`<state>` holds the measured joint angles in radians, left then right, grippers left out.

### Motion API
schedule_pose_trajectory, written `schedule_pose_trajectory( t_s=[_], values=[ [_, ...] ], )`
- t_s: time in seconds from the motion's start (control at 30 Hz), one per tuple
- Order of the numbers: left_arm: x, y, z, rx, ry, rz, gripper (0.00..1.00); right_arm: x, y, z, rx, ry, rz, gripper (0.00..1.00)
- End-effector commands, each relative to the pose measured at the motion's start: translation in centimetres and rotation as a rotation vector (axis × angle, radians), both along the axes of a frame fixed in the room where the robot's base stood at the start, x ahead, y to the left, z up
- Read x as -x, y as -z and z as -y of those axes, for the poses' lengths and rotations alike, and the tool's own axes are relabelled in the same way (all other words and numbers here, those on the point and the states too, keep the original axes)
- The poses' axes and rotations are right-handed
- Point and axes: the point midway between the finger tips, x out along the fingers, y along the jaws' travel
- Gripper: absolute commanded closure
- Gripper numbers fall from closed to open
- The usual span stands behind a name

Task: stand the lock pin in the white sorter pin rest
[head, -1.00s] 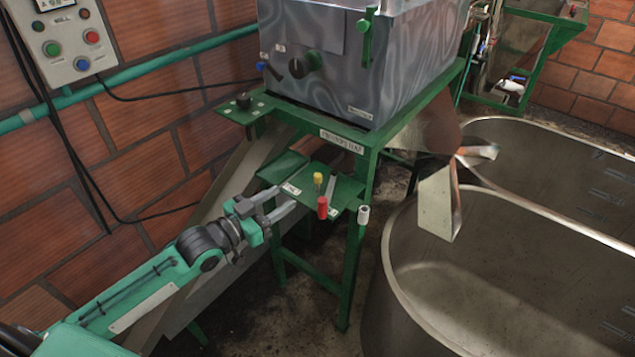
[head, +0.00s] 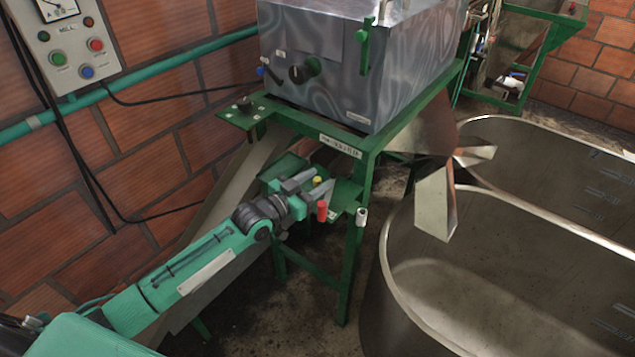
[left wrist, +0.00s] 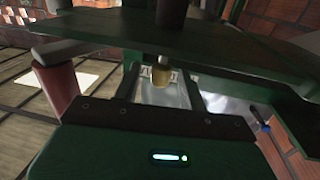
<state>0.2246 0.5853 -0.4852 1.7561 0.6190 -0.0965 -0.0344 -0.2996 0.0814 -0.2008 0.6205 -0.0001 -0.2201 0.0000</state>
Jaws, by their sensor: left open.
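The yellow-topped piece (head: 318,180), which I take to be the lock pin, is upright at the small green shelf. Its yellow head also shows in the left wrist view (left wrist: 161,73); its lower part is hidden. My left gripper (head: 322,180) is open, with its fingers to either side of the yellow head; I cannot tell whether they touch it. The white pin rest (head: 361,216) is a short tube at the shelf's right front corner. A red tube (head: 322,211) stands at the shelf's front edge, left of the white one. My right gripper is not in view.
The small green shelf (head: 345,193) sits below the green machine frame (head: 372,141), whose top overhangs it. A sloping chute (head: 235,175) runs behind my arm. A large metal tank (head: 480,215) stands to the right, below a metal spout (head: 436,205).

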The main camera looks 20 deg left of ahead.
Motion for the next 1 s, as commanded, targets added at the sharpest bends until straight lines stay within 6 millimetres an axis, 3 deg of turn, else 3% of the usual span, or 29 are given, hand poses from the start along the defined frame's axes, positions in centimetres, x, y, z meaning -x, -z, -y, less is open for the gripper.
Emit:
schedule_pose_trajectory(
  t_s=[0.37, 0.57, 1.0],
  values=[
    [-0.8, 0.08, 0.48, -0.001, 0.0, 0.0, 0.6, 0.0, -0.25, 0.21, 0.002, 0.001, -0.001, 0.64],
    [-0.79, 0.08, 0.47, -0.001, 0.0, 0.0, 0.99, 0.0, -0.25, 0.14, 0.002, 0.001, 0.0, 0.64],
    [-0.81, -0.59, 0.5, 0.0, 0.001, 0.002, 1.0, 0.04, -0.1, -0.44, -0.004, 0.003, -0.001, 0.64]
  ],
)
